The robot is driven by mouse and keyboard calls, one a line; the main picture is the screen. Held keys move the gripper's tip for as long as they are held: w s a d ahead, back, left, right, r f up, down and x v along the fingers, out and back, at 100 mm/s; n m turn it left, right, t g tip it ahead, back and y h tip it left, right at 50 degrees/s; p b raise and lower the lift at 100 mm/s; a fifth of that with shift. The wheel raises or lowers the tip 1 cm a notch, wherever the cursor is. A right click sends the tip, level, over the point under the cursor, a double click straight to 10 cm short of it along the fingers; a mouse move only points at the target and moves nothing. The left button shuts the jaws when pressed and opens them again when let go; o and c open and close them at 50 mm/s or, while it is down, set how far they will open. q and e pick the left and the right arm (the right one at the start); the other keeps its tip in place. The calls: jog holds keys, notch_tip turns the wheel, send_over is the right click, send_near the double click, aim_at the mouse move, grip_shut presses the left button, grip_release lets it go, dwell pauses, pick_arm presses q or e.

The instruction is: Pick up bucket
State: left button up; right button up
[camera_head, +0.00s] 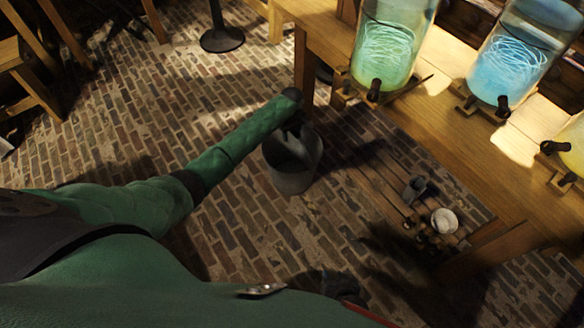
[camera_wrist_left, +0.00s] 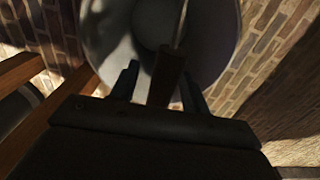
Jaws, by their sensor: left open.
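The grey metal bucket (camera_head: 291,178) stands upright on the brick floor, left of the wooden table. My left arm reaches over it, and my left gripper (camera_head: 294,122) is at the bucket's top, partly hidden by the arm. In the left wrist view the bucket's round mouth (camera_wrist_left: 110,35) lies beyond the fingers. The bucket's thin handle with a dark wooden grip (camera_wrist_left: 166,74) runs between the two open fingers of the left gripper (camera_wrist_left: 160,88). Contact between fingers and grip cannot be told. My right gripper is not in view.
A wooden table (camera_head: 430,105) with large jars of green (camera_head: 384,45) and blue (camera_head: 510,60) liquid stands at the right. A low slatted shelf (camera_head: 385,185) beneath holds a white bowl (camera_head: 444,220) and small items. The brick floor left of the bucket is clear.

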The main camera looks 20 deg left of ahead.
pick_arm(q)
jog(key=shift+f, duration=0.15)
dwell(0.3)
jog(key=shift+c, duration=0.3)
grip_shut()
dwell(0.9)
